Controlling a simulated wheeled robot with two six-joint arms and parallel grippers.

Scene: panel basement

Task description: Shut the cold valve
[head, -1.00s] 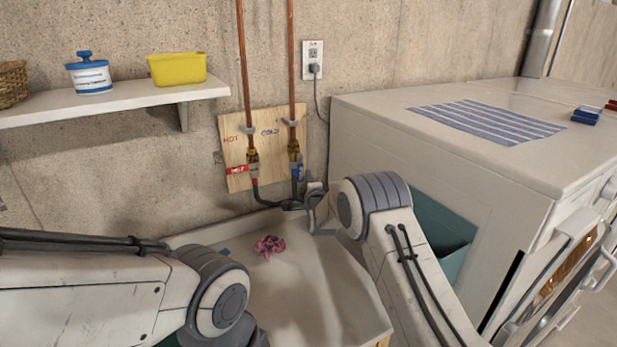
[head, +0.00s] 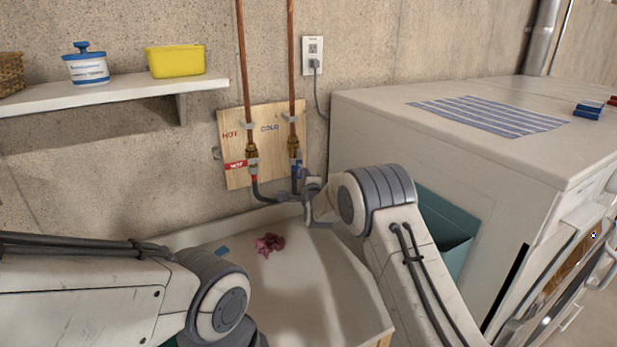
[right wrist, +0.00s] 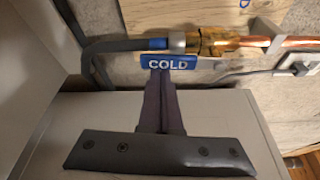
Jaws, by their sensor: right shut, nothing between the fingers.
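The cold valve (head: 293,147) is a brass fitting on the right copper pipe, under the word COLD on a wooden board. Its blue handle (head: 298,168) lies along the pipe line. In the right wrist view, the blue COLD tag (right wrist: 169,62) runs parallel to the hose, beside the brass body (right wrist: 217,43). My right gripper (right wrist: 160,76) is shut and empty, its fingertips right at the tag's edge; I cannot tell whether they touch. In the head view, it is small beside the valve's lower end, partly hidden by my wrist. My left gripper is out of view.
The hot valve (head: 251,155) with its red crosswise tag (head: 236,165) is left of the cold one. Dark hoses hang below. A white machine (head: 400,145) stands close on the right; a shelf (head: 110,98) is left.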

